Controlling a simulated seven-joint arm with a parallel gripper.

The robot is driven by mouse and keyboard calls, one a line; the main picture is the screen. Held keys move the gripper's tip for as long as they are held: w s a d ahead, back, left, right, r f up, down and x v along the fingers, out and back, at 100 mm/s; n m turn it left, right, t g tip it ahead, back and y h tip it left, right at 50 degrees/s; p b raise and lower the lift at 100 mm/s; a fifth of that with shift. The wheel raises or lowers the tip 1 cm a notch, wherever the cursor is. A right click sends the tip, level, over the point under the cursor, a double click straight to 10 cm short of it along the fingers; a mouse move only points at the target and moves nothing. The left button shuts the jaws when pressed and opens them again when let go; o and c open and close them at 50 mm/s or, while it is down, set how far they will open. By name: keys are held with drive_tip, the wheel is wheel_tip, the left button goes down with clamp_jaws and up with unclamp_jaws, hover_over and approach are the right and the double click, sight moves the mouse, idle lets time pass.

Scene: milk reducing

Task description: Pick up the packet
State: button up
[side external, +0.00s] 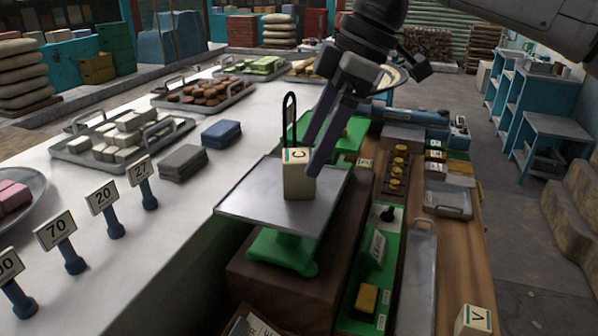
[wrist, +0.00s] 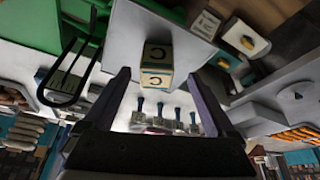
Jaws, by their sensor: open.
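A cream packet (side external: 298,177) marked "C" stands upright on the metal pan (side external: 250,205) of a green scale (side external: 282,252). In the wrist view the packet (wrist: 156,68) lies ahead, in line with the gap between my fingertips. My gripper (side external: 311,156) is open and reaches down at a slant from the upper right, with its purple fingertips at the packet's right side. The wrist view shows the fingers (wrist: 156,74) spread wide, one to each side of the packet's line. I cannot tell whether either finger touches it.
A black loop (side external: 290,115) rises behind the packet. Another packet (side external: 474,320) marked "V" is at the lower right. Trays of goods (side external: 125,135) and number signs (side external: 105,205) stand on the white counter at left. Brass weights (side external: 399,165) sit to the right.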

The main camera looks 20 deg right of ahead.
sight(306, 155)
drive_tip(key=shift+w+x, duration=0.15)
drive_tip(key=shift+x, duration=1.2)
drive_tip(key=shift+w+x, duration=0.15)
drive_tip(key=shift+x, duration=1.2)
drive_tip(key=shift+a, duration=0.1)
drive_tip(key=shift+r, duration=0.1)
drive_tip(key=shift+c, duration=0.2)
